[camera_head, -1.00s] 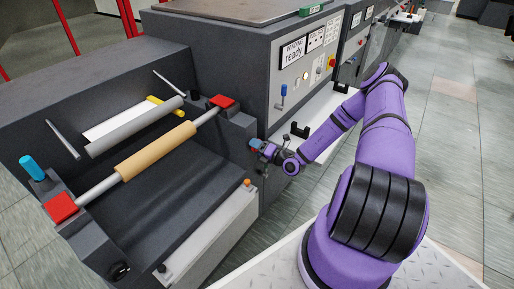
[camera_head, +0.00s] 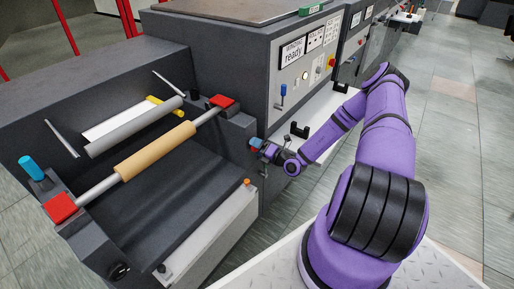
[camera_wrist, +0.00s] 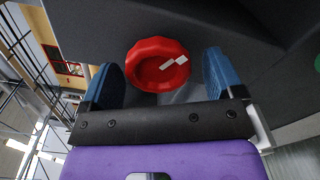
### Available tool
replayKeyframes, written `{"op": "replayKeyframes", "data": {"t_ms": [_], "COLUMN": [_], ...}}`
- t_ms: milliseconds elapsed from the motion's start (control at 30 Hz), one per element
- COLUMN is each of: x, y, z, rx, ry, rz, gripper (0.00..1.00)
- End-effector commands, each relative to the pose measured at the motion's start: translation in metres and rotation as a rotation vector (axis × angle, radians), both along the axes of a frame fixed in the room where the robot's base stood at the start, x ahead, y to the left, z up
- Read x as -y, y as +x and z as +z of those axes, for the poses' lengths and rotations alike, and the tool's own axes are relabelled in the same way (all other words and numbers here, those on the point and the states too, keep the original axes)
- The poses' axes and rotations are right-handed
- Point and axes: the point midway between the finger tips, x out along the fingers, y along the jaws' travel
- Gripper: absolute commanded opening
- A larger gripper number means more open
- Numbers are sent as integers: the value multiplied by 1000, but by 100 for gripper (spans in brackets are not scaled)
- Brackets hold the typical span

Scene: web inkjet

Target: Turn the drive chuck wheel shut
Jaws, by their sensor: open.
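The drive chuck wheel (camera_wrist: 158,48) is red with a scalloped rim and a recessed middle. It is on a dark grey machine face, with two pale marks inside it. My gripper (camera_wrist: 160,63) is open in the wrist view, one blue finger on either side of the wheel, with gaps visible on both sides. In the head view my gripper (camera_head: 257,147) is at the right end of the unwind stand's grey side block. There the wheel is largely hidden by the gripper, and its turn cannot be judged.
A tan roll on a shaft (camera_head: 155,150) lies between two red caps (camera_head: 222,101) (camera_head: 61,207). A control panel (camera_head: 300,65) reading "ready" stands behind. Black brackets (camera_head: 299,130) rise from the white ledge near my wrist. Open floor (camera_head: 460,140) lies to the right.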

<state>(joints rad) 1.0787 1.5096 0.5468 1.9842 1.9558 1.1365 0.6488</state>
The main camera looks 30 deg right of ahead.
Motion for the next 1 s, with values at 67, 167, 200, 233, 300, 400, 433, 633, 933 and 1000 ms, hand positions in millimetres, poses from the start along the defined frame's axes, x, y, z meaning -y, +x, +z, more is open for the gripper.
{"op": "replayKeyframes", "data": {"t_ms": [67,167,200,233,300,400,433,633,933,1000], "x": [4,10,12,15,19,25,27,34,35,36], "y": [-9,-25,-32,-38,-51,-67,-72,-92,-97,-97], "z": [0,0,0,0,0,0,0,0,0,0], "rx": [-1,-2,-3,-2,-2,-2,-2,-2,-2,-2], "ry": [0,0,0,0,0,0,0,0,0,0], "rz": [0,-3,-1,-2,-3,-3,-3,-2,-1,-1], "gripper": [87,87,87,87,87,87,87,87,87,87]}}
